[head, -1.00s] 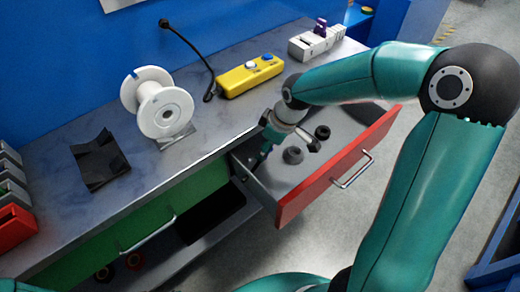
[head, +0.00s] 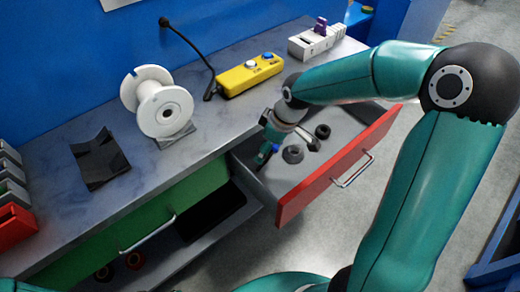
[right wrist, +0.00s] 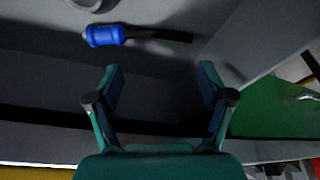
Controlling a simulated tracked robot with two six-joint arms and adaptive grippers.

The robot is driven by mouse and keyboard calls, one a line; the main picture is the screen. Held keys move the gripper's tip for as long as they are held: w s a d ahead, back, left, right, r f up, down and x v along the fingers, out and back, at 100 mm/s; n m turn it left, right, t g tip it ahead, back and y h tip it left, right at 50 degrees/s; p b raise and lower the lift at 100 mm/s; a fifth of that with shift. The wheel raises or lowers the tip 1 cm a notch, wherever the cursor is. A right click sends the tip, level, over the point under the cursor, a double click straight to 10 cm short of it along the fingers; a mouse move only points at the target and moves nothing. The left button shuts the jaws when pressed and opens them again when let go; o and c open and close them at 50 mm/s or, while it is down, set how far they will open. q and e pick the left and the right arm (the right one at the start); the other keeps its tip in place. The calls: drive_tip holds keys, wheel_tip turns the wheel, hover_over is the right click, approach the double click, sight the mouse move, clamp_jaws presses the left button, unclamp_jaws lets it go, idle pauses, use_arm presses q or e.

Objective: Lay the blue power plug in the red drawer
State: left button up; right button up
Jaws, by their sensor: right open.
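The red drawer (head: 322,186) is pulled open under the bench. The blue power plug (right wrist: 105,35) lies on the grey drawer floor in the right wrist view, with a dark part reaching to the right. In the head view a small blue bit of it (head: 275,148) shows beside my right gripper (head: 262,160). My right gripper (right wrist: 160,85) is inside the drawer, at its left end. Its fingers are open with nothing between them, and the plug is apart from them, beyond the fingertips. My left gripper is not in view.
Dark round pulleys (head: 293,154) lie in the drawer near my right wrist. A green drawer (head: 180,210) is to the left. On the bench are a white spool (head: 165,108), a black holder (head: 100,160), a yellow button box (head: 250,75) and a white block (head: 312,42).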

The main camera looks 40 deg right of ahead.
drive_tip(key=p+v, duration=0.8)
drive_tip(key=v, duration=0.4)
drive_tip(key=shift+r, duration=0.35)
